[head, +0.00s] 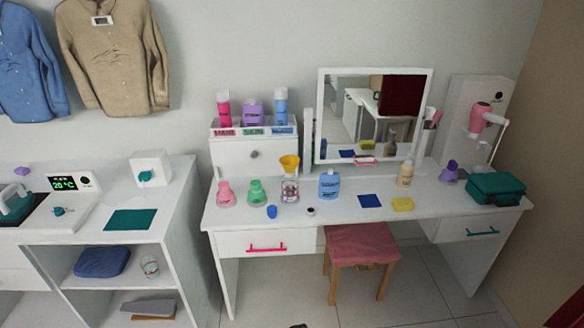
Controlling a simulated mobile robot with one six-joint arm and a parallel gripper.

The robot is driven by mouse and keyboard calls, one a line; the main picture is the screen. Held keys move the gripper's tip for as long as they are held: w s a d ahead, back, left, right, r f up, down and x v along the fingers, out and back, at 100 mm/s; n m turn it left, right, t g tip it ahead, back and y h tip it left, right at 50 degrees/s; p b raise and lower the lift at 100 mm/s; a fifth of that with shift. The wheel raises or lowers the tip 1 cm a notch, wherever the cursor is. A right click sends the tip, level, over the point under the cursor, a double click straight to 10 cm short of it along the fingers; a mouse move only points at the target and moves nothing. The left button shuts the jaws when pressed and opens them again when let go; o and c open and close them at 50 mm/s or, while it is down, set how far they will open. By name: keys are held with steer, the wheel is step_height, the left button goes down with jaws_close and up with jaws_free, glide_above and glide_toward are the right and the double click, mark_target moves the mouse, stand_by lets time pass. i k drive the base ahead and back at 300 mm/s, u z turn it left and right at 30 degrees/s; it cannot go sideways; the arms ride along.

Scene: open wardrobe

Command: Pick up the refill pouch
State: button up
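A light-blue pouch-like container (328,184) with a dark label stands upright on the white dressing table, in front of the mirror. It looks like the refill pouch, but its label is too small to read. To its left is a clear jar (289,190) with a yellow funnel (289,165) above it. A small black round piece (310,211) lies in front of the container. Nothing touches the container that I can see. My gripper is not recognisable in the head view; only a small dark shape shows at the bottom edge.
A beige bottle (405,174), blue cloth (369,201), yellow sponge (403,204) and teal case (496,188) are to the right. A pink-topped stool (361,245) stands below.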

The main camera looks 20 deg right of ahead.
mark_target(330, 181)
steer(key=u, duration=0.05)
steer(key=i, duration=0.95)
